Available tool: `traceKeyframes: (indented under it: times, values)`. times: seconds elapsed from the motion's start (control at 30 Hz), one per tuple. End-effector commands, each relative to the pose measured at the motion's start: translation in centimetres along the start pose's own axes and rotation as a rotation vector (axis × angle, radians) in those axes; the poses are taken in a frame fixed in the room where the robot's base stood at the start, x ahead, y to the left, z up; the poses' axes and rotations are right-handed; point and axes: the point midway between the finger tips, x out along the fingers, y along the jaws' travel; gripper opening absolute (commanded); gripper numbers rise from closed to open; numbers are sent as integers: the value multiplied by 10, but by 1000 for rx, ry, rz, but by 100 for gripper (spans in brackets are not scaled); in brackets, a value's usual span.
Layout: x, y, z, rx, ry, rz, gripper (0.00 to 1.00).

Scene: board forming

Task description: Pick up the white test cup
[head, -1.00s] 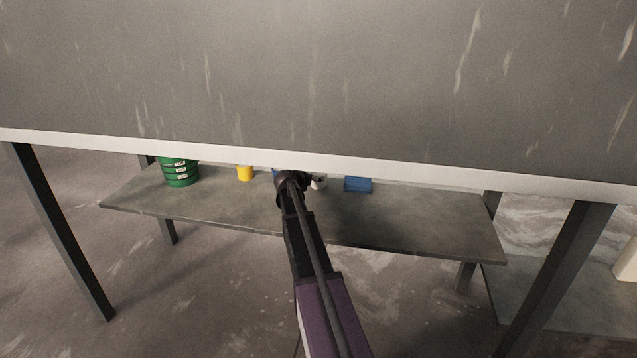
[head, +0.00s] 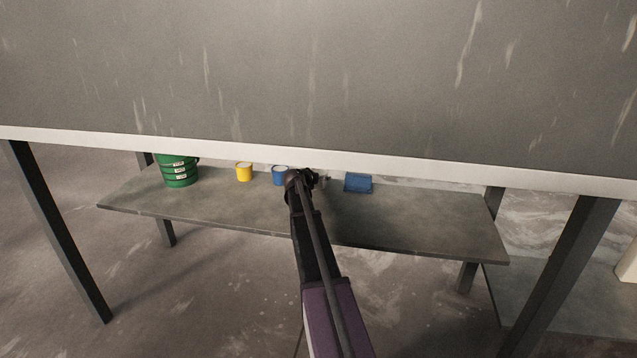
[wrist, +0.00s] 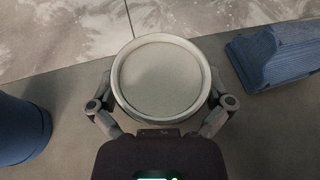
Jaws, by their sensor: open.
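The white test cup (wrist: 160,80) is in the middle of the wrist view, seen from above with its round rim and pale inside. My gripper (wrist: 160,98) is open, with one finger on each side of the cup. Whether the fingers touch the cup wall I cannot tell. In the head view my gripper (head: 318,179) reaches in over the lower shelf, under the tabletop edge. The cup is hidden behind my arm there.
On the lower shelf (head: 400,220) stand green stacked buckets (head: 180,171), a yellow cup (head: 244,172), a blue cup (head: 280,176) and a blue block-like object (head: 358,183). In the wrist view blue things flank the cup closely. The grey tabletop (head: 320,80) hangs above.

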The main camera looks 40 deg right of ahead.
Motion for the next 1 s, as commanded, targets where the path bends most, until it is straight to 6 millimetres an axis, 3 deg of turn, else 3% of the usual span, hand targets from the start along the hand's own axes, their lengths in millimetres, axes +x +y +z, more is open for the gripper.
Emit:
traceKeyframes:
  times: [0.57,0.8,1.0]
  values:
    - [1,0,0,0,0,0,100]
    - [1,0,0,0,0,0,29]
    - [1,0,0,-1,0,0,29]
